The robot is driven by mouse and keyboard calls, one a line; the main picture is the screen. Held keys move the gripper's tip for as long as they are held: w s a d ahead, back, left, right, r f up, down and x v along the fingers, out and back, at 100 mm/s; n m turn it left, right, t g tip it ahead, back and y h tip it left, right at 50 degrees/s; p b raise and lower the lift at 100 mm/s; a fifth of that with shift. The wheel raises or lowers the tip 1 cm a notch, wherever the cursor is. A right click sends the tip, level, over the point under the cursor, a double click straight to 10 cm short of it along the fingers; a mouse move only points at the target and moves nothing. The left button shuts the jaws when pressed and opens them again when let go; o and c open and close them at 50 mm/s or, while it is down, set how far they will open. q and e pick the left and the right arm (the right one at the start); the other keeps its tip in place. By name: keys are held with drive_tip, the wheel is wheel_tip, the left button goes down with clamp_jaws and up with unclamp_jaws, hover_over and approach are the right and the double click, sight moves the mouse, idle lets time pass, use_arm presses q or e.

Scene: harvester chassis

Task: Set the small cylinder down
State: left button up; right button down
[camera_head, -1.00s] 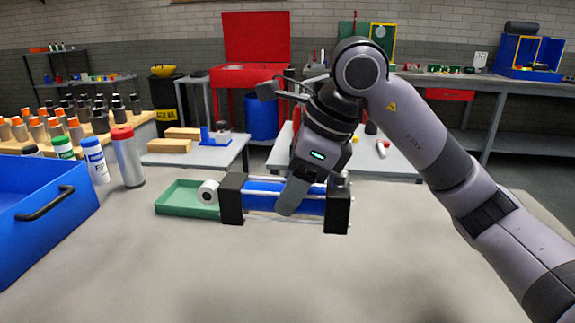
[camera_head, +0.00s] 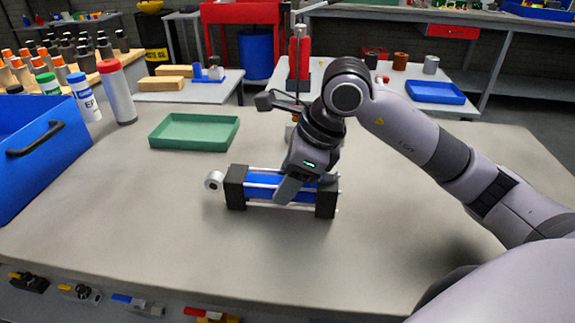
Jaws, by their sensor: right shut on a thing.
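The small cylinder (camera_head: 261,186) has a blue barrel, black end blocks, silver rods and a silver round eye at its left end. It lies level, low over or on the grey tabletop; I cannot tell whether it touches. My right gripper (camera_head: 288,190) comes down on it from above and is shut on the barrel, near its right half. The fingers hide part of the barrel. A shallow green tray (camera_head: 194,146) stands behind and to the left of the cylinder, and looks empty. My left gripper is not in view.
A blue bin (camera_head: 40,140) with a dark handle stands at the left edge. A bottle with a red cap (camera_head: 118,95) and a white-and-blue tube (camera_head: 84,97) stand beside it. The tabletop (camera_head: 150,220) in front and to the left of the cylinder is clear.

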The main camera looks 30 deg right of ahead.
drive_tip(key=shift+f, duration=0.2)
drive_tip(key=shift+f, duration=0.15)
drive_tip(key=c, duration=0.5)
unclamp_jaws()
drive_tip(key=shift+f, duration=0.15)
drive_tip(key=shift+r, duration=0.3)
drive_tip(key=p+v, duration=0.1)
drive_tip(key=v, duration=0.9)
drive_tip(key=shift+s+d+r, duration=0.1)
drive_tip(key=shift+s+r, duration=0.05)
drive_tip(key=shift+r, duration=0.15)
drive_tip(key=shift+s+d+r, duration=0.15)
drive_tip(key=shift+s+r, duration=0.05)
drive_tip(key=shift+r, duration=0.3)
